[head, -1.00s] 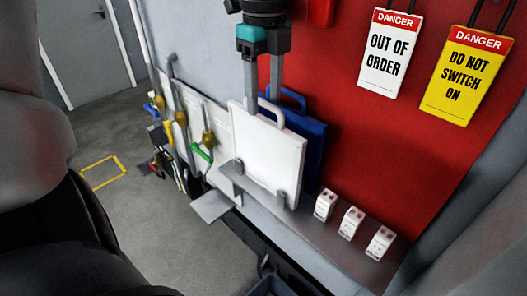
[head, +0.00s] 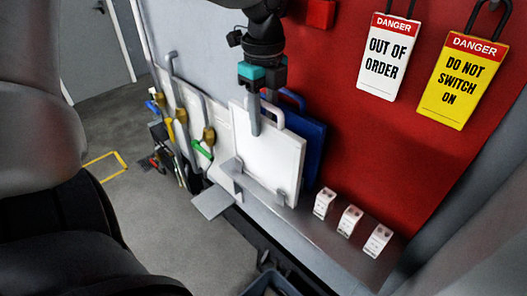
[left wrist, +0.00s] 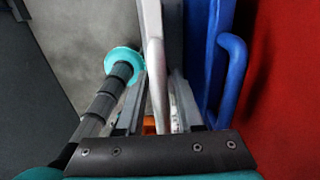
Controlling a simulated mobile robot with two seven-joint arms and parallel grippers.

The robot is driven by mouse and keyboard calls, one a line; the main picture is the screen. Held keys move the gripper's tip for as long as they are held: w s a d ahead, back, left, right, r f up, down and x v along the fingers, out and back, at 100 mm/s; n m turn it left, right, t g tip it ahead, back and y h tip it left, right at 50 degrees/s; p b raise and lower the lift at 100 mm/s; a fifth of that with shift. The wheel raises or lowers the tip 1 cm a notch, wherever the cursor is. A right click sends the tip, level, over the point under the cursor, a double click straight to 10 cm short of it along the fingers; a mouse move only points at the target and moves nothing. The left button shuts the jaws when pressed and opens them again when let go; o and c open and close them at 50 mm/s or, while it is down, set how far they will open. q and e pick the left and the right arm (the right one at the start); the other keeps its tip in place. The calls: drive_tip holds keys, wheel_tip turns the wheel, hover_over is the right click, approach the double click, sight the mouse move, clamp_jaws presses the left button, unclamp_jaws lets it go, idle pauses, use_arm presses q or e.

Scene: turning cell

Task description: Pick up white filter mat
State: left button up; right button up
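The white filter mat (head: 268,155) stands upright in a grey rack, with its white loop handle on top. My left gripper (head: 262,115) is at that handle, its fingers pointing down. One finger shows in front of the mat's upper part. In the left wrist view the white handle (left wrist: 157,85) runs between the two fingers (left wrist: 158,105), with a gap visible on each side. The left gripper is open around the handle. My right gripper is not in view.
A blue mat (head: 312,145) stands close behind the white one; its blue handle (left wrist: 234,75) is near the right finger. Several brushes and tools hang left. Small white blocks (head: 350,221) sit on the ledge. Danger tags (head: 384,58) hang on the red wall.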

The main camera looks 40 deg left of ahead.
use_arm(q)
clamp_jaws()
idle(1.0)
